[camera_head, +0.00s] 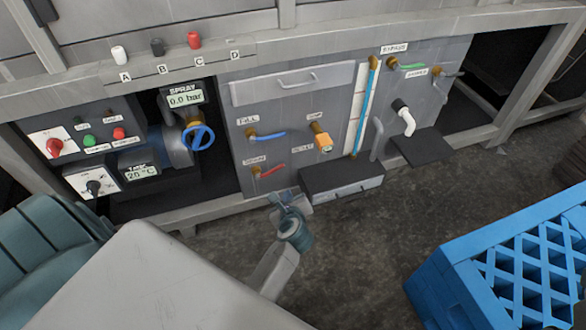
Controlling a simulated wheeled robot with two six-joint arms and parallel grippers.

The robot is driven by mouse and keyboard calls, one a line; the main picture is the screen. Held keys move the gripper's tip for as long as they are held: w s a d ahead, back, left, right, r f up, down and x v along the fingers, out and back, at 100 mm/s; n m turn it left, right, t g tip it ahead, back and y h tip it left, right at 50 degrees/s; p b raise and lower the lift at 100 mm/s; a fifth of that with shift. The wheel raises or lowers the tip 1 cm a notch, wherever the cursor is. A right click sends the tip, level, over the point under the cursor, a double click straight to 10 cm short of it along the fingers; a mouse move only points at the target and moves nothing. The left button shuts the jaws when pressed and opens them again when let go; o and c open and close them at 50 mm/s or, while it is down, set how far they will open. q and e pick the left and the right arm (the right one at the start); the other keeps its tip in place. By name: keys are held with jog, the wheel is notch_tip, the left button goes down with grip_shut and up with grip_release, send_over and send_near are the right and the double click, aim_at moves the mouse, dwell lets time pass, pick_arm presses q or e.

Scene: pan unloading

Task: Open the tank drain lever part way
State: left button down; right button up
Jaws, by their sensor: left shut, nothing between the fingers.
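The tank drain lever is the red lever (271,171) on the low left part of the grey panel, on a brass valve below a small label that seems to read DRAIN. It points right and slightly up. My left gripper (283,197) is shut and empty, just below the red lever in the picture. A gap shows between its tips and the lever, though the depth is hard to judge. My right gripper is not in view.
A blue lever (268,136) sits above the red one, and an orange-ended brass valve (322,141) is to its right. A black-topped box (342,177) juts out right of my gripper. A blue crate (440,280) stands on the floor at lower right.

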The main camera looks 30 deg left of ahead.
aim_at(271, 171)
pick_arm(q)
jog(key=f+b+x, duration=0.1)
jog(key=b+x, duration=0.3)
jog(key=x, duration=0.6)
jog(key=r, duration=0.1)
jog(key=a+r, duration=0.1)
jog(key=r, duration=0.1)
jog(key=s+r, duration=0.1)
jog(key=shift+a+r, duration=0.2)
